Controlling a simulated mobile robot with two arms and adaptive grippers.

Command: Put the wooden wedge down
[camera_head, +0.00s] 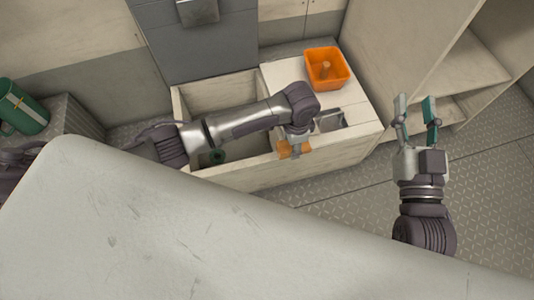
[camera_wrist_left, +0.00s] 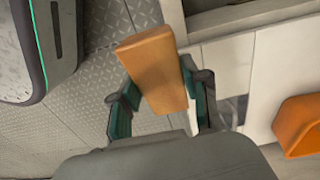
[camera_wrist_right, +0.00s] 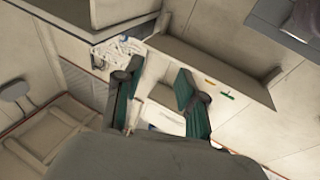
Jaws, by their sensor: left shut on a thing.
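The wooden wedge (camera_wrist_left: 153,66) is an orange-brown block between the green-padded fingers of my left gripper (camera_wrist_left: 160,105) in the left wrist view. In the head view the wedge (camera_head: 284,150) shows at the left gripper (camera_head: 296,142), by the front edge of the pale wooden locker (camera_head: 228,180). Whether the wedge touches the locker cannot be told. My right gripper (camera_head: 416,112) is open and empty, raised at the right over the floor. Its spread fingers also show in the right wrist view (camera_wrist_right: 158,95).
An orange bin (camera_head: 343,78) with a small thing inside stands on the locker's white top (camera_head: 283,75). An open compartment (camera_head: 213,95) lies left of it, under my left arm. A green container (camera_head: 22,108) is at the far left. Shelves (camera_head: 474,68) stand at the right.

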